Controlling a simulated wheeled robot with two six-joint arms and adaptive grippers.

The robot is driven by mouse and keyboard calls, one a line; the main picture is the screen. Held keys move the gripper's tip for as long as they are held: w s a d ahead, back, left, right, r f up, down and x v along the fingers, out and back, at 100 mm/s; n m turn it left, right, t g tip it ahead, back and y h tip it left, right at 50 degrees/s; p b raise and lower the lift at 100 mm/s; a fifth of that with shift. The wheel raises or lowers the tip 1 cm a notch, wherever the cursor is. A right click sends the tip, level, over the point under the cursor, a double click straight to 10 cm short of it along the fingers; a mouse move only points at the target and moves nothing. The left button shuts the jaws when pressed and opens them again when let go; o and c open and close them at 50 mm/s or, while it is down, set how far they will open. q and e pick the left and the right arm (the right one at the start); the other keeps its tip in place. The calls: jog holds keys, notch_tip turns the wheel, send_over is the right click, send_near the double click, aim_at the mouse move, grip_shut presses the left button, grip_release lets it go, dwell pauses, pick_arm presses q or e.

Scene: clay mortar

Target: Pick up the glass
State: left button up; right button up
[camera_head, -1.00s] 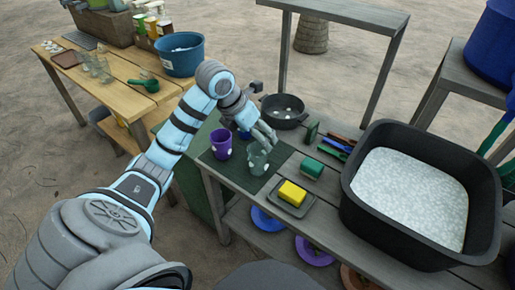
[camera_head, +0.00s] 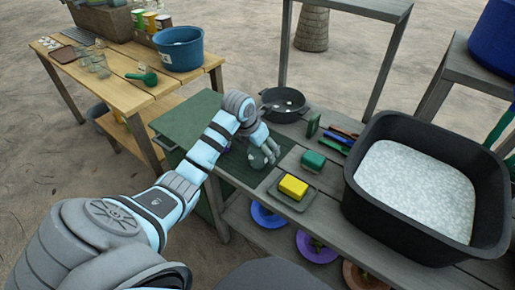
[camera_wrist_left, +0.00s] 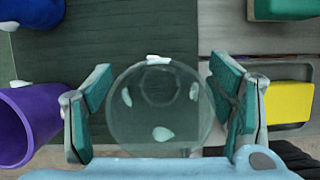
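The clear glass (camera_head: 259,160) stands on the dark green mat on the grey bench, partly hidden by my left gripper (camera_head: 264,147) in the head view. In the left wrist view the glass (camera_wrist_left: 160,115) appears between the two green-padded fingers of my left gripper (camera_wrist_left: 160,103), one on each side. The fingers are spread wide; whether either pad touches the glass is hard to tell. White spots show on the glass. My right gripper does not show.
A purple cup (camera_wrist_left: 28,118) is close left of the left finger, with a blue cup (camera_wrist_left: 36,8) above it. A yellow sponge (camera_head: 293,187) on a tray, a green block (camera_head: 313,160), a black pan (camera_head: 284,104) and a large black tub (camera_head: 365,200) are nearby.

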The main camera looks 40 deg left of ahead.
pick_arm(q)
jog(key=shift+r, duration=0.1)
jog(key=c, duration=1.4)
jog(key=shift+r, duration=0.1)
notch_tip(320, 180, up, 20)
jog(key=p, duration=0.8)
